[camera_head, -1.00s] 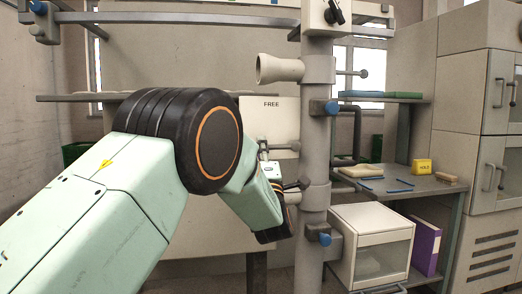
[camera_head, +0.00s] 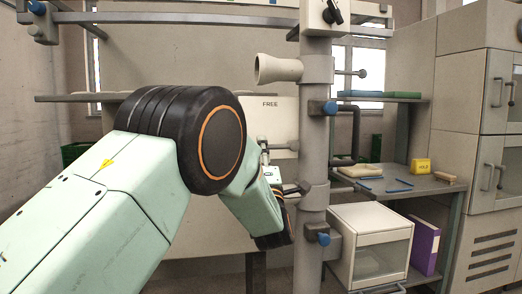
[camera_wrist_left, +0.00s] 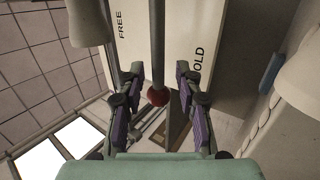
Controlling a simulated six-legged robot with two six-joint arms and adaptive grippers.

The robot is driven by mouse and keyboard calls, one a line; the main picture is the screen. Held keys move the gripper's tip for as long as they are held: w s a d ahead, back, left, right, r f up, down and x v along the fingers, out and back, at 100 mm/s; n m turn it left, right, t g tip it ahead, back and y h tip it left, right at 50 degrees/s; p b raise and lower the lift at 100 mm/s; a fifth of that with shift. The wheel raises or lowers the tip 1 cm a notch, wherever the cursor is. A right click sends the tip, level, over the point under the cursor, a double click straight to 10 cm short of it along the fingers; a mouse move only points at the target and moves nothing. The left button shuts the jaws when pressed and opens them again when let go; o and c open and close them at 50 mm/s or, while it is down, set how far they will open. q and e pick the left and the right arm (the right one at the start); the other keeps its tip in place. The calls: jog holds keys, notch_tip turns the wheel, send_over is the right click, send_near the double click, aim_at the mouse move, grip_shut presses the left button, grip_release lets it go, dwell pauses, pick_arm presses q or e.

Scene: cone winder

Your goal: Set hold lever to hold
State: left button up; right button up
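The hold lever (camera_wrist_left: 158,45) is a grey rod ending in a red ball (camera_wrist_left: 158,95), seen in the left wrist view. The pale plate (camera_wrist_left: 178,30) behind it reads FREE on the left and HOLD, partly covered, on the right. My left gripper (camera_wrist_left: 159,79) is open, with one finger on each side of the rod and ball. Gaps show on both sides. In the head view the plate (camera_head: 270,118) shows FREE; its HOLD end is hidden by the column. The left gripper (camera_head: 288,188) there is partly hidden by my arm and the column. My right gripper is out of view.
A thick grey column (camera_head: 314,150) with blue knobs stands close to the right of my left gripper.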

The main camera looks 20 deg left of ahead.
pick_arm(q)
jog(key=v, duration=1)
jog(key=shift+s+f, duration=0.3)
jog(key=shift+d, duration=0.1)
notch_tip(320, 180, down, 14)
jog(key=d+m+g+h, duration=0.1)
jog(key=m+g+h, duration=0.3)
jog(key=m+h, duration=0.55)
jog(key=s+f+m+g+p, duration=0.1)
jog(key=s+f+m+g, duration=0.25)
jog(key=f, duration=0.35)
jog(key=s+f+m+g+p, duration=0.1)
jog(key=s+f+m+g, duration=0.15)
jog(key=f+m, duration=0.35)
jog(key=s+f+m+g+h+p, duration=0.1)
jog(key=s+f+m+g, duration=0.15)
jog(key=s+f, duration=0.5)
jog(key=s+f+m+g+h, duration=0.1)
jog(key=s+f+g, duration=0.3)
jog(key=s, duration=0.7)
jog(key=s+f+g+p, duration=0.1)
jog(key=s+f+g, duration=0.1)
jog(key=s, duration=0.7)
jog(key=s+f+g+p, duration=0.1)
jog(key=s+f+g, duration=0.1)
jog(key=s, duration=0.8)
jog(key=shift+s+f+m+g+h+p, duration=0.2)
jog(key=shift+s+m+g+h+p, duration=0.15)
jog(key=shift+g+h, duration=0.1)
